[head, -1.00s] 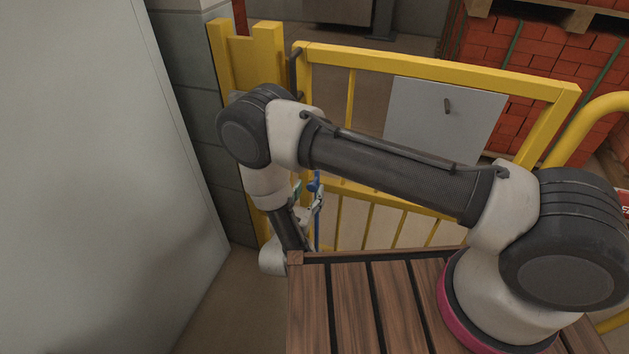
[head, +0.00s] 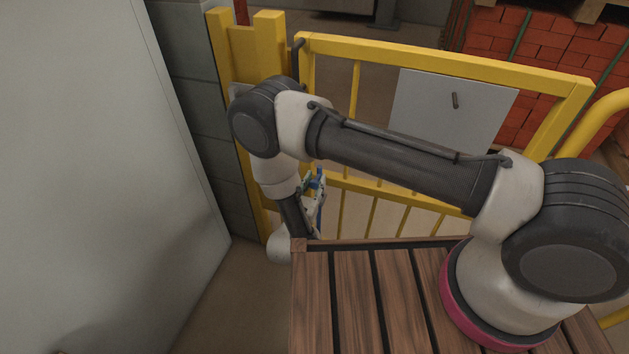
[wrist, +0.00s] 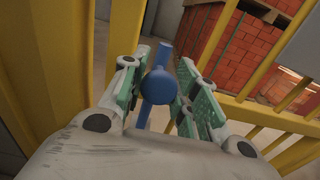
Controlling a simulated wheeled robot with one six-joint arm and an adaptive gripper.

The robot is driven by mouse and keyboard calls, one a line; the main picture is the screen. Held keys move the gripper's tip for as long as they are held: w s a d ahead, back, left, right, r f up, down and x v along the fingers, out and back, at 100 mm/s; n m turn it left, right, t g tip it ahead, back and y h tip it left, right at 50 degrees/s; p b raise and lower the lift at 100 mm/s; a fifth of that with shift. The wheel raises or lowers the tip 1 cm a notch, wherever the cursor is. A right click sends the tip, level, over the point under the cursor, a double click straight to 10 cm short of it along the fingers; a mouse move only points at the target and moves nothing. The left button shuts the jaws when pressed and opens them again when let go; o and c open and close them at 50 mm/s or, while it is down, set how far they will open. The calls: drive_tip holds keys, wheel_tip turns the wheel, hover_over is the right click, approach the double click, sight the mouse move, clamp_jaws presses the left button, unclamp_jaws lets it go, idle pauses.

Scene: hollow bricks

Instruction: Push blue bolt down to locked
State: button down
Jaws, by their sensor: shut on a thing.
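The blue bolt (wrist: 157,87) is a rod with a round knob, centred in the wrist view. In the head view a small part of the blue bolt (head: 320,181) shows beside the gate's yellow bars. My gripper (wrist: 160,68) has its green-padded fingers on either side of the bolt, shut on it near the knob. In the head view my gripper (head: 313,190) is small and partly hidden by my own arm. The bolt's lower end and its catch are hidden, so I cannot tell its locked state.
The yellow gate (head: 440,64) carries a grey plate (head: 430,110) with a dark handle. A yellow post (head: 270,60) stands left of it. A large grey panel (head: 100,180) fills the left side. Red bricks (head: 520,50) are stacked behind the gate.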

wheel_tip(320, 180, down, 4)
drive_tip(key=shift+f, duration=0.1)
drive_tip(key=c, duration=1.1)
unclamp_jaws()
wheel_tip(320, 180, up, 10)
